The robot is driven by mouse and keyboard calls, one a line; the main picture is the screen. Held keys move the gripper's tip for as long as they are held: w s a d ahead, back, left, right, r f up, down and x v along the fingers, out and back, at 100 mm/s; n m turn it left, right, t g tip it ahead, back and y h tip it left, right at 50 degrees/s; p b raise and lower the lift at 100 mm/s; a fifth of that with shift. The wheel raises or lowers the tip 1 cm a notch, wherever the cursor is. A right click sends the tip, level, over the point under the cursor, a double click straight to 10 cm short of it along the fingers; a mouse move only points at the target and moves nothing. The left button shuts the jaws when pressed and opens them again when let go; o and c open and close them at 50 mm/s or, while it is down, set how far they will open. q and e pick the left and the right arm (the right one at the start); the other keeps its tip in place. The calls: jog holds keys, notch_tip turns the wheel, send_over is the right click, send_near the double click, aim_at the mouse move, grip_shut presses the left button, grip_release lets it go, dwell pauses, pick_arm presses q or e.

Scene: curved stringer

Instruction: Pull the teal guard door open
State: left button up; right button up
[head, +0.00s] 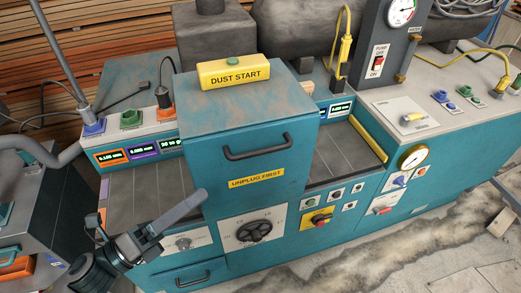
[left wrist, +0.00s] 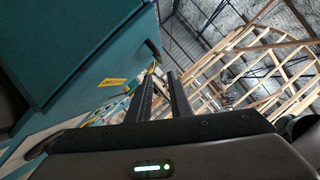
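The teal guard door (head: 262,180) is the front of a tall teal housing in the middle of the head view. It looks shut. It carries a dark bar handle (head: 257,147) and a yellow "UNPLUG FIRST" label (head: 256,179). My left gripper (head: 180,214) is in front of the machine, below and left of the handle, apart from it. In the left wrist view its two fingers (left wrist: 158,92) stand apart with nothing between them. The teal housing (left wrist: 75,50) fills the upper left there, with the dark handle (left wrist: 152,49) at its edge. My right gripper is not in view.
A yellow "DUST START" box (head: 233,73) sits on top of the housing. A dark knob (head: 254,231) is below the door, and a red-and-yellow stop button (head: 321,219) is to its right. Concrete floor (head: 400,255) is open at the front right.

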pick_arm(q)
jog(key=shift+w+d, duration=0.1)
jog(key=p, duration=0.8)
send_near(261, 152)
jog(key=x, duration=0.9)
jog(key=shift+w+f, duration=0.15)
jog(key=shift+w, duration=0.15)
jog(key=shift+w+d, duration=0.3)
jog(key=shift+d, duration=0.05)
jog(key=shift+c, duration=0.6)
grip_shut()
